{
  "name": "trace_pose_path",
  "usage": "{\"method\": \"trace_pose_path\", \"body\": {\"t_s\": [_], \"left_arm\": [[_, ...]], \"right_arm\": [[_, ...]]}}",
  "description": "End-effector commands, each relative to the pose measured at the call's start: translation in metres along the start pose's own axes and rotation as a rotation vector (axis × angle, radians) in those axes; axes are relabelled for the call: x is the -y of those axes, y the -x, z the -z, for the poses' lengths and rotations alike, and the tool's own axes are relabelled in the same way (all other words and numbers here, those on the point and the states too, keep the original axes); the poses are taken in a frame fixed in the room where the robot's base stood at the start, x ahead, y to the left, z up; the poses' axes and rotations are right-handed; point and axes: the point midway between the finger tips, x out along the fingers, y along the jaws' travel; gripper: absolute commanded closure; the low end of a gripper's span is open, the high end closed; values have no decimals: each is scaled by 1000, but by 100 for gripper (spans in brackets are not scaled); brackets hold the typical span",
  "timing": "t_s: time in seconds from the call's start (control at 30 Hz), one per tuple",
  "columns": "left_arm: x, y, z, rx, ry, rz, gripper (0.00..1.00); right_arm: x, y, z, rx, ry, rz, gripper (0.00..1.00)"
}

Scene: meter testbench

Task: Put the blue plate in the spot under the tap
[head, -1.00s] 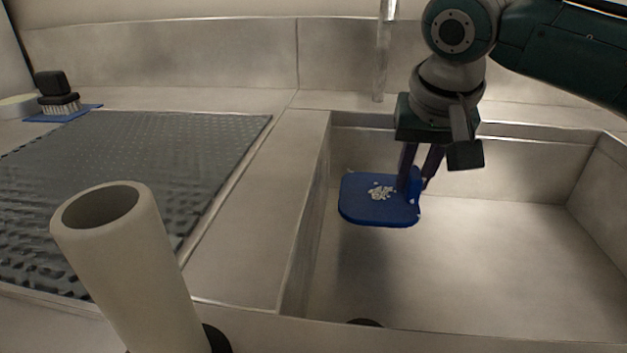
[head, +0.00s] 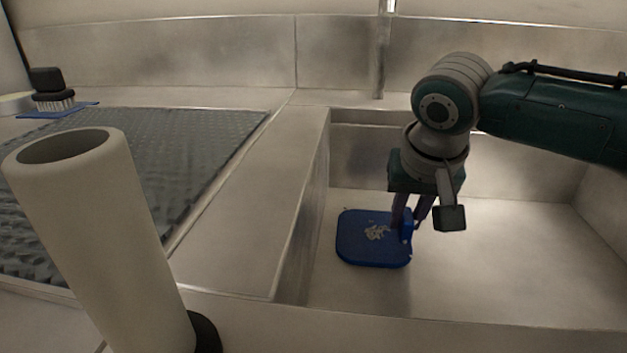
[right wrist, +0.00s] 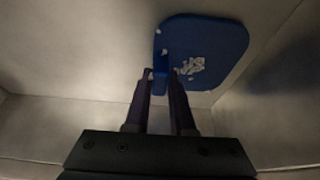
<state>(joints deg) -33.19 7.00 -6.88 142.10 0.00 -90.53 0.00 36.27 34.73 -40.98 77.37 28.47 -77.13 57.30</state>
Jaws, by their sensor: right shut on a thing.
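The blue plate (head: 362,243) is flat and level, low in the left part of the sink basin, with pale bits on its top. It also shows in the right wrist view (right wrist: 222,52). Whether it touches the basin floor I cannot tell. My right gripper (head: 405,226) is shut on the raised blue edge at the plate's right side; its fingers also show in the right wrist view (right wrist: 162,82). The tap's vertical pipe (head: 383,50) stands at the back wall, its top cut off. My left gripper is not in view.
The basin (head: 500,280) has open floor to the right of the plate. Its left wall (head: 305,215) stands close to the plate. A pale upright tube (head: 95,230) stands at the front left. A textured mat (head: 190,150) and a black brush (head: 52,90) lie on the left counter.

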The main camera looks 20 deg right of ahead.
Motion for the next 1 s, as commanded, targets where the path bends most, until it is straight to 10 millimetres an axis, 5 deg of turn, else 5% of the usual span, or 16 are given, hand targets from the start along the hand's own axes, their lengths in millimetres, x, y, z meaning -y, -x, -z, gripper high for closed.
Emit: {"method": "trace_pose_path", "body": {"t_s": [0.3, 0.6, 1.0], "left_arm": [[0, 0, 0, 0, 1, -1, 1], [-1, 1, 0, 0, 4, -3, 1], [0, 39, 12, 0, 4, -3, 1]], "right_arm": [[0, -1, -1, 1, 0, 0, 48], [0, 4, 1, 0, 0, -1, 48], [0, 86, 3, 0, 0, 2, 48]]}}
